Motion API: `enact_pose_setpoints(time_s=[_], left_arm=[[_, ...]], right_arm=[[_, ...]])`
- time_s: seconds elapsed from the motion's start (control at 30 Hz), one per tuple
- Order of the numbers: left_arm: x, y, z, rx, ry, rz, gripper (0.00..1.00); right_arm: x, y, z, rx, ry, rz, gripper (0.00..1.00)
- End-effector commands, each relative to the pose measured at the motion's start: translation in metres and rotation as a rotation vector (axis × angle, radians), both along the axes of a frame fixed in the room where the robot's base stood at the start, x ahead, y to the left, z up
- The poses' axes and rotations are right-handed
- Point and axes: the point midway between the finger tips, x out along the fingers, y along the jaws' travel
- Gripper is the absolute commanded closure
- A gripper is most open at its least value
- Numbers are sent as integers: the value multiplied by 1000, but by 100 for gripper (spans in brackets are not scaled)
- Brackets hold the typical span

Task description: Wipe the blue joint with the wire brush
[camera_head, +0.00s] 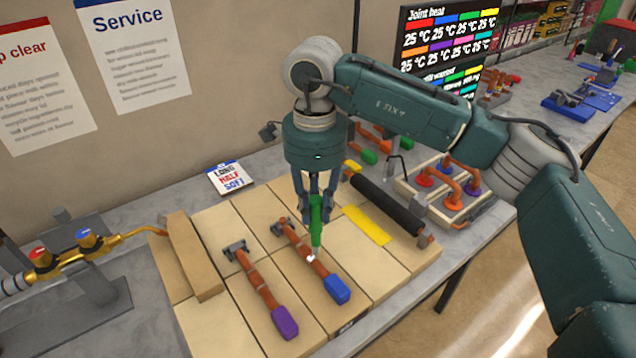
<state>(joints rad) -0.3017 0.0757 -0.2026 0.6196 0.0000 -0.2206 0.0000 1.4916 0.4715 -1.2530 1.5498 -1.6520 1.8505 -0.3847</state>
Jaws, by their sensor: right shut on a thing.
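My right gripper (316,196) points straight down, shut on the green handle of the wire brush (315,222). The brush's pale tip is at the copper pipe with the blue end (337,289), a little up the pipe from the blue part. I cannot tell whether the tip touches the pipe. This pipe lies on the tan blocks, with a grey fitting at its far end. A similar copper pipe with a purple end (285,322) lies to its left. My left gripper is not in view.
Tan blocks (213,327) cover the middle of the grey bench. A brass torch with red and blue knobs (90,241) stands left. A black roll (385,203) and a tray of copper bends (487,215) are right.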

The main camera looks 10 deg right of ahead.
Motion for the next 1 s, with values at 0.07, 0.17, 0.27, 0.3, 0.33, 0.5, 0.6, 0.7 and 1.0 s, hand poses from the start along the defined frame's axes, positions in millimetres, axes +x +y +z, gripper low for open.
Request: enact_pose_setpoints(time_s=[0.07,0.17,0.27,0.3,0.33,0.5,0.6,0.7,1.0], left_arm=[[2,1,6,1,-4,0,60],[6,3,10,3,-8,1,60],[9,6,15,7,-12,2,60],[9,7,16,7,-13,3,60],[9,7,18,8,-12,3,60],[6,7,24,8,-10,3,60],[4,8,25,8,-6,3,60],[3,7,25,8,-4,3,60],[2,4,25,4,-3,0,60]], right_arm=[[-1,1,9,0,0,1,100],[-2,1,19,-1,-1,0,100],[-3,1,28,0,-2,0,100],[-3,1,31,0,-2,-1,100],[-4,1,34,0,-1,0,100],[-6,2,48,1,0,0,100],[-7,2,52,0,0,0,100],[-7,2,53,0,0,0,100],[-7,2,53,0,0,-1,100]])
